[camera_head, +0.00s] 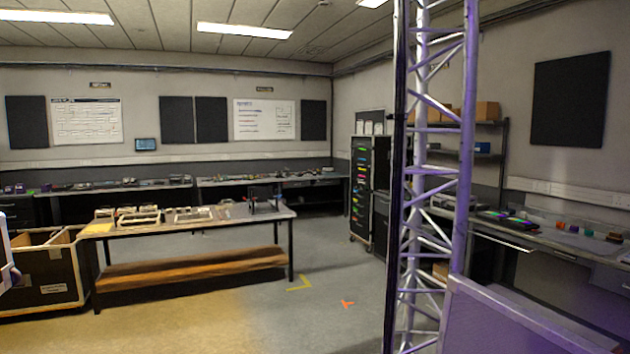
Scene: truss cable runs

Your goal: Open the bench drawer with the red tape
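No drawer with red tape can be made out in the head view. A bench (560,243) runs along the right wall, partly hidden behind the truss. A thin pale edge (502,238) shows under its front; I cannot tell whether it is a drawer. Benches (120,187) along the back wall are too far away to show any tape on their fronts. A dark cabinet (361,190) with several coloured labels on its front stands in the back corner. My gripper is not in view; only a small pale piece, perhaps of my arm, shows at the left edge.
A metal truss (465,150) rises close by at right centre, with a purple-lit panel (510,325) at lower right. A table (200,222) with trays and a wooden lower shelf stands left of centre, beside a crate (45,275).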

